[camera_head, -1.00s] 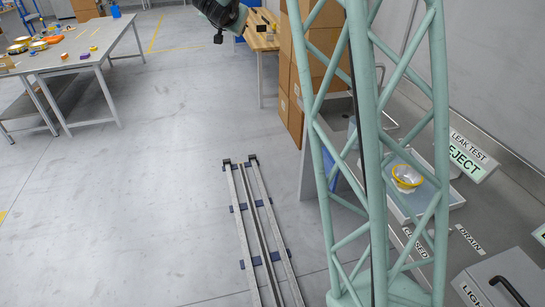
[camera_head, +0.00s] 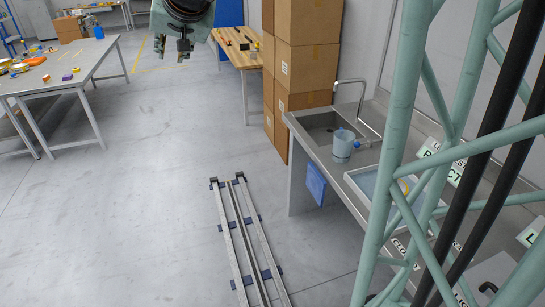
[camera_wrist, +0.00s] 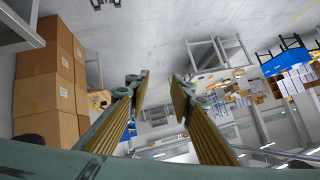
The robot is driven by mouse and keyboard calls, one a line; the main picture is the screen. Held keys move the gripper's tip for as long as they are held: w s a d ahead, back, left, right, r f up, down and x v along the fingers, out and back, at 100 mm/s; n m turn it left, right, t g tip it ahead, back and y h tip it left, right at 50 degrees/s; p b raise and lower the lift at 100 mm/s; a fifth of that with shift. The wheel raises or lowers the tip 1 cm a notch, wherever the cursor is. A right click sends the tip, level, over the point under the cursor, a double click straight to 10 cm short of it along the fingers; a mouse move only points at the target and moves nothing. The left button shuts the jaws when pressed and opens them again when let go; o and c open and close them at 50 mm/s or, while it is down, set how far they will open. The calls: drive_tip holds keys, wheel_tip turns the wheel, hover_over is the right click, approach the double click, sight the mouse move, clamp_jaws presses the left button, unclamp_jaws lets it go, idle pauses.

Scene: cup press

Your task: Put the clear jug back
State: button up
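A clear bluish jug (camera_head: 342,143) stands upright at the sink, by its front right edge, in the head view. I cannot tell whether it rests on the counter or in the basin. My gripper (camera_head: 172,47) hangs at the top of the head view, over the floor and well to the left of the jug. In the wrist view my gripper (camera_wrist: 160,88) has its two fingers wide apart with nothing between them. The jug does not show in the wrist view.
The steel sink counter (camera_head: 298,125) runs along the right wall under a tall faucet (camera_head: 362,95). A tray (camera_head: 362,178) lies on it, partly behind my lattice column. Stacked cardboard boxes (camera_head: 305,65) stand behind the sink.

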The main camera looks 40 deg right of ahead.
drive_tip(key=s+a+f+n+g+y, duration=0.1)
drive_tip(key=s+a, duration=0.2)
drive_tip(key=s, duration=0.6)
drive_tip(key=s+a+f+n+g, duration=0.15)
drive_tip(key=s+a, duration=0.25)
drive_tip(key=s, duration=0.5)
drive_tip(key=s+a+n+g+y, duration=0.1)
drive_tip(key=s+a+n, duration=0.15)
drive_tip(key=s, duration=0.55)
drive_tip(key=s+f+g, duration=0.2)
drive_tip(key=s+f, duration=0.1)
drive_tip(key=s, duration=0.9)
drive_tip(key=s+d+f+n+g+h, duration=0.1)
drive_tip(key=s+f, duration=0.3)
drive_tip(key=s, duration=0.8)
drive_tip(key=shift+f+g, duration=0.25)
drive_tip(key=shift+g, duration=0.1)
